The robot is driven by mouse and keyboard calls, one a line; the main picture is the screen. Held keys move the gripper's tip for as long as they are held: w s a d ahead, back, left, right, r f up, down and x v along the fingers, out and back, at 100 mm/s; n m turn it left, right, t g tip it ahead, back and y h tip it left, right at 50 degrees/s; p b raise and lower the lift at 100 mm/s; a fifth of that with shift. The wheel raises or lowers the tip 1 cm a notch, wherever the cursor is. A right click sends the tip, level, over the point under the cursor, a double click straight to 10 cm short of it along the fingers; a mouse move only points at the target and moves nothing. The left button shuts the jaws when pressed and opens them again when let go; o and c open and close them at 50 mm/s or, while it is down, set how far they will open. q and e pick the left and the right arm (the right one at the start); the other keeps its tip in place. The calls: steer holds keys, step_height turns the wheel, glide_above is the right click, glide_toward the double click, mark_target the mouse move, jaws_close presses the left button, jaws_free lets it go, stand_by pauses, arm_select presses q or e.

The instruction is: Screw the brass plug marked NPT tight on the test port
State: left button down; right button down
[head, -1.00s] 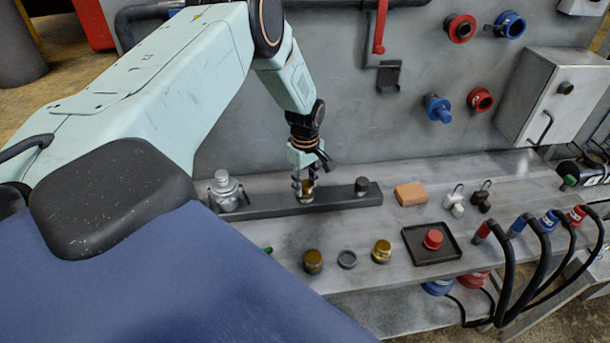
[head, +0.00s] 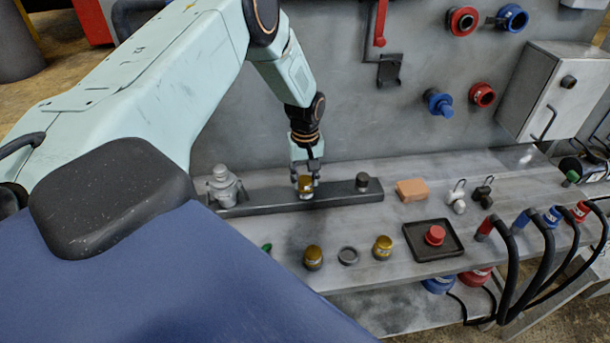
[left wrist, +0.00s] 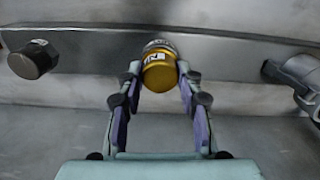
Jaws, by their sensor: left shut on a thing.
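The brass plug (head: 305,185) marked with letters sits at the middle of the dark bar (head: 340,196) on the bench. My left gripper (head: 306,176) comes down over it and is shut on it. In the left wrist view the plug (left wrist: 159,76) is between the two fingertips, with part of a white label showing. A grey fitting (left wrist: 158,46) shows just beyond the plug, in line with it, where it meets the bar. The threads are hidden. My right gripper is not in view.
A dark cap (head: 362,182) and a grey valve (head: 223,187) stand on the bar either side. Two brass plugs (head: 313,257) (head: 382,247), a grey ring (head: 348,256) and a black tray (head: 416,232) with a red cap lie in front. An orange block (head: 411,190) lies right.

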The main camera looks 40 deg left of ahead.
arm_select(q)
steer(key=c, duration=0.8)
jaws_free()
steer(key=shift+c, duration=0.3)
